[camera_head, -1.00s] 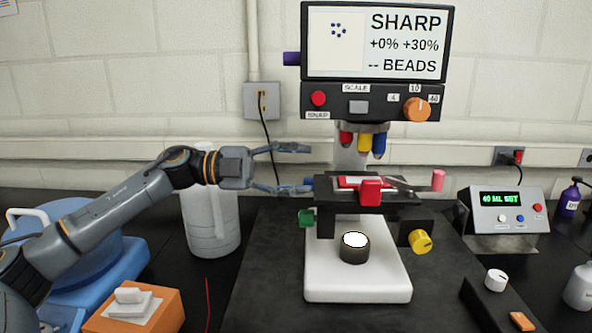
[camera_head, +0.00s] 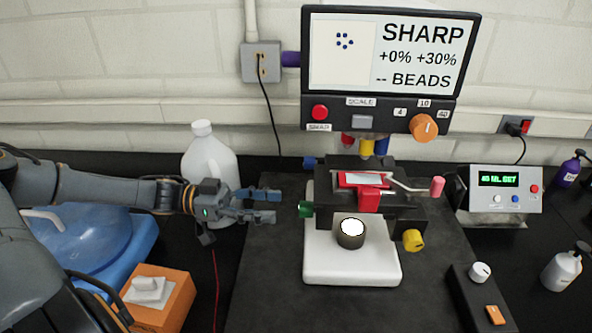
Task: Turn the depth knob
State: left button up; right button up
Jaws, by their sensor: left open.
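A microscope with a screen (camera_head: 428,55) reading "SHARP", "+0% +30%" and "-- BEADS" stands in the middle. No knob has a readable "depth" label. A purple knob (camera_head: 290,59) sticks out left of the screen, and an orange knob (camera_head: 424,127) sits among the marks 4, 10 and 40. Around the black stage are a blue knob (camera_head: 310,163), a green knob (camera_head: 305,209) and a yellow knob (camera_head: 413,240). My left gripper (camera_head: 277,206) is open and empty, apart from the green knob, just left of it in the picture. My right gripper is out of view.
A white jug (camera_head: 208,160) stands behind my left arm. An orange box (camera_head: 165,298) and a blue tub (camera_head: 85,245) are at the left. A grey meter (camera_head: 506,204) and a black box with a white knob (camera_head: 480,272) are at the right. The dark mat's front is clear.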

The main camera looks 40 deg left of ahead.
aim_at(306, 209)
pick_arm(q)
jog(key=w+d+n, duration=0.2)
jog(key=w+d, duration=0.1)
jog(key=d, duration=0.2)
jog(key=shift+f+p, duration=0.2)
jog(key=shift+p, duration=0.1)
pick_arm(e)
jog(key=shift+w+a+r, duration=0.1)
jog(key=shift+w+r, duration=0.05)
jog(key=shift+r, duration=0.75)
pick_arm(q)
jog(key=shift+d, duration=0.1)
grip_shut()
jog(key=shift+t+y, duration=0.3)
jog(key=shift+t, duration=0.1)
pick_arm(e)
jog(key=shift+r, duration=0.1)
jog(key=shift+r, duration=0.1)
